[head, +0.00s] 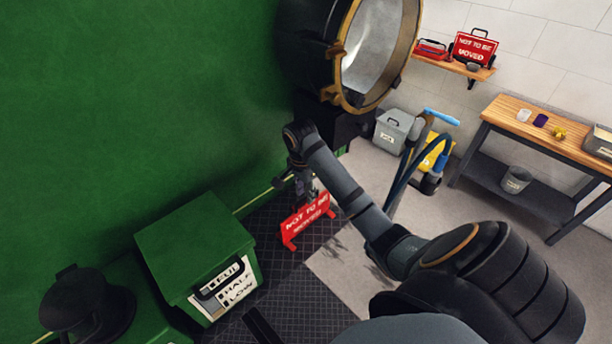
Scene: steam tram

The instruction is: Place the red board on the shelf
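A red board (306,220) with white lettering "NOT TO BE MOVED" is at the centre, over dark checkered flooring beside the green tram side. My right gripper (304,190) is right above the board, its fingers at the board's top edge. The fingers are small and dark, so I cannot tell whether they are closed on it. The wooden shelf (440,65) is on the white wall at the upper right. A second red board (474,48) with similar lettering stands on it. My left gripper is out of view.
A green box (195,250) with a label stands left of the board. A grey bin (393,130), a blue-handled pump (415,145) and a workbench (545,130) are at the right. Pale floor lies between.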

